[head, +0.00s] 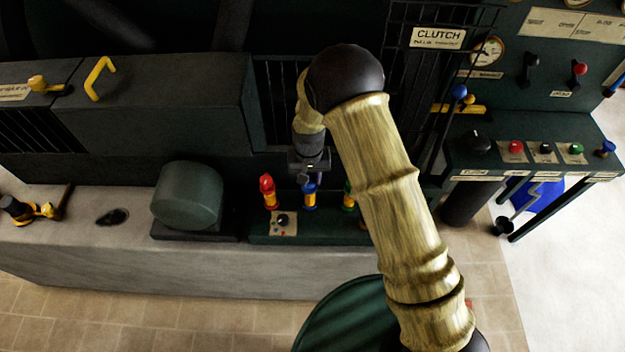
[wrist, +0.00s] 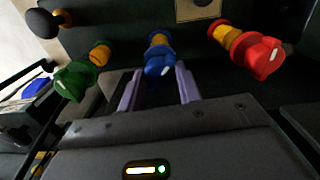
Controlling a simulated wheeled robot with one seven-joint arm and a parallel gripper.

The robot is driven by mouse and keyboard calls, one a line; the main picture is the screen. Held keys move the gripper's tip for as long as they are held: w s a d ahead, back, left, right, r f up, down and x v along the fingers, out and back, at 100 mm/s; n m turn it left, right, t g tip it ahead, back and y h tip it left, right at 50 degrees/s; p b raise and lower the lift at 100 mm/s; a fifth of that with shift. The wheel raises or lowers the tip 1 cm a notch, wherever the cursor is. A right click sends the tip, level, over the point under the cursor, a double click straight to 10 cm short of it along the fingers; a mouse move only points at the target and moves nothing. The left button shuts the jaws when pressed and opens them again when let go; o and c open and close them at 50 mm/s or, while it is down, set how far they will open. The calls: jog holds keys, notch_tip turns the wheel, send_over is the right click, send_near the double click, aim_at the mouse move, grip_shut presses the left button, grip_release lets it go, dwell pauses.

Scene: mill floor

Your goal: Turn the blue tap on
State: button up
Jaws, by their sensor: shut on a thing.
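The blue tap (head: 310,188) stands between a red tap (head: 267,187) and a green tap (head: 348,194), each on a yellow body. My gripper (head: 309,180) comes down over the blue tap from above. In the wrist view the blue handle (wrist: 157,66) sits between the two purple fingers of my gripper (wrist: 158,88), which is shut on it. The green tap (wrist: 77,80) is to the left there and the red tap (wrist: 260,57) to the right, both clear of the fingers. My arm hides part of the green tap in the head view.
A small panel with a black knob (head: 283,219) sits in front of the taps. A green rounded motor housing (head: 187,195) stands to the left on the stone ledge (head: 130,258). A control desk with coloured buttons (head: 515,147) is at the right.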

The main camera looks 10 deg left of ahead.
aim_at(310, 178)
jog(key=n, duration=0.2)
jog(key=n+b, duration=0.1)
jog(key=shift+w+d+n, duration=0.1)
jog(key=shift+w+n, duration=0.2)
jog(key=shift+n, duration=0.1)
jog(key=n+b, duration=0.1)
jog(key=n, duration=0.3)
jog(key=shift+r+b, duration=0.15)
jog(key=shift+b, duration=0.2)
jog(key=shift+n, duration=0.3)
jog(key=o, duration=1)
jog(key=shift+s, duration=0.1)
notch_tip(310, 178, up, 17)
jog(key=b, duration=0.3)
jog(key=shift+r, duration=0.1)
